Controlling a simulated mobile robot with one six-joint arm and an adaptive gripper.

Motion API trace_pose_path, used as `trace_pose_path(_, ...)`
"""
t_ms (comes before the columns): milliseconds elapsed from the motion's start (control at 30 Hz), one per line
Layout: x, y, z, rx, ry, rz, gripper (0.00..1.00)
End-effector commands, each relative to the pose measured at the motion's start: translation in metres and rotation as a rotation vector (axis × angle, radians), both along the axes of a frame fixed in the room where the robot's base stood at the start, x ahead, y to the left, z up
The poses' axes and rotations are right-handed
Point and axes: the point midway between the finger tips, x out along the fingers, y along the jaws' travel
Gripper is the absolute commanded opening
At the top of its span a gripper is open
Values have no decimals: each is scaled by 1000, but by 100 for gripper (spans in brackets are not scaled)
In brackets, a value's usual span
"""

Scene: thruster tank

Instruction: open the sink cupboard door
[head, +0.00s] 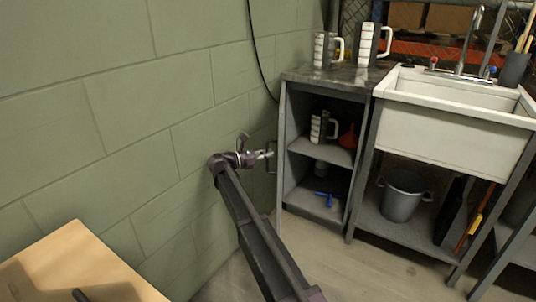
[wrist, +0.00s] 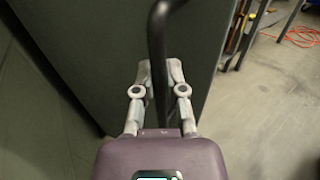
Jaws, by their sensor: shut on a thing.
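The sink cupboard (head: 352,162) stands left of the sink with its front open, and its shelves show. The door is hard to make out in the head view, seen about edge-on at the cupboard's left side. In the wrist view the door is a broad dark grey-green panel (wrist: 100,60). Its black bar handle (wrist: 159,45) runs between my fingers. My gripper (wrist: 159,90) is shut on this handle. In the head view my gripper (head: 266,154) is by the handle (head: 272,162), left of the cupboard, close to the green block wall.
White-and-grey jugs (head: 325,50) stand on the cupboard top. Inside are a jug, a red funnel (head: 348,136) and a blue item (head: 328,197). A grey bucket (head: 402,197) is under the sink (head: 452,130). A wooden table (head: 75,262) is at lower left. Floor before the cupboard is clear.

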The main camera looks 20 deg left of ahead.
Motion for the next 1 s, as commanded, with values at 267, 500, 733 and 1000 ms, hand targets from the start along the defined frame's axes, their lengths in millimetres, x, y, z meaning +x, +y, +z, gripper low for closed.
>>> trace_pose_path(267, 0, -5, 0, 2, 1, -8, 51)
trace_pose_path(500, 2, -5, 0, 1, 1, -7, 51)
trace_pose_path(733, -4, 3, 0, 1, 1, -6, 51)
trace_pose_path(1000, -23, 28, 0, 1, 1, -6, 51)
